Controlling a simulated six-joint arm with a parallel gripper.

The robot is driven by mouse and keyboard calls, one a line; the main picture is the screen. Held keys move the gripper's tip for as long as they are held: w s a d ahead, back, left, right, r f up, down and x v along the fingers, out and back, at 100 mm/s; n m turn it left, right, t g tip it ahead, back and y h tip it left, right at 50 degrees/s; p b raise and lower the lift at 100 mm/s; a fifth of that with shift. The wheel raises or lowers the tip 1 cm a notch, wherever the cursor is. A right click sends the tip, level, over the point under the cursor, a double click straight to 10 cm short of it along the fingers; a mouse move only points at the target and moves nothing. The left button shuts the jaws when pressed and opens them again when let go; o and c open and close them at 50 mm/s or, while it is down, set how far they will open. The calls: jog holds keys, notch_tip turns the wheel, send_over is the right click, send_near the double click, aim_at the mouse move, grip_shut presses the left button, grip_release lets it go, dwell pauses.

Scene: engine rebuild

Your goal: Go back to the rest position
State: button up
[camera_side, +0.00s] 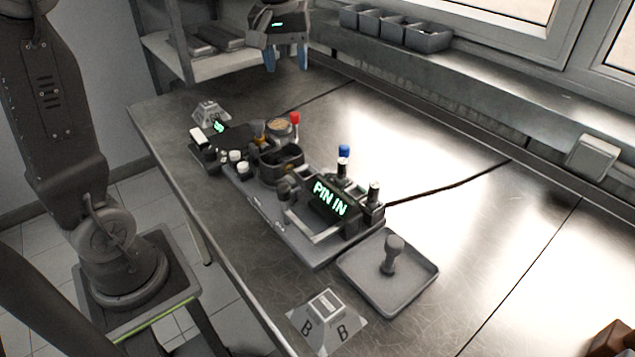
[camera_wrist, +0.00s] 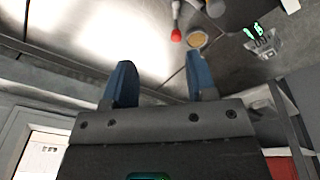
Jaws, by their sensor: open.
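My gripper (camera_side: 287,60) hangs high above the far end of the metal bench, near the shelf. Its two blue fingers are apart with nothing between them. In the wrist view the open fingers (camera_wrist: 160,82) point toward the bench top, with bare metal beyond them. The engine fixture (camera_side: 290,215) stands on the bench well below and in front of the gripper, with a lit display reading "PIN IN" (camera_side: 330,198). A red-knobbed lever (camera_side: 295,119) and a blue-topped part (camera_side: 344,152) stand upright on it. The red knob also shows in the wrist view (camera_wrist: 176,36).
A grey tray (camera_side: 418,305) holding an upright knobbed part (camera_side: 393,254) sits at the near end. A block marked B (camera_side: 327,312) lies beside it. Grey bins (camera_side: 428,38) line the back ledge. The bench right of the fixture is clear.

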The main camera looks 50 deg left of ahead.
jog(key=s+d+f+m+t, duration=0.2)
jog(key=s+d+m, duration=0.2)
jog(key=s, duration=0.5)
jog(key=s+d+f+m+t, duration=0.1)
jog(key=s+d+f+m, duration=0.2)
jog(key=s+d+m, duration=0.2)
jog(key=shift+s+d+f+t, duration=0.35)
jog(key=shift+s+d, duration=0.65)
jog(key=shift+s, duration=1.4)
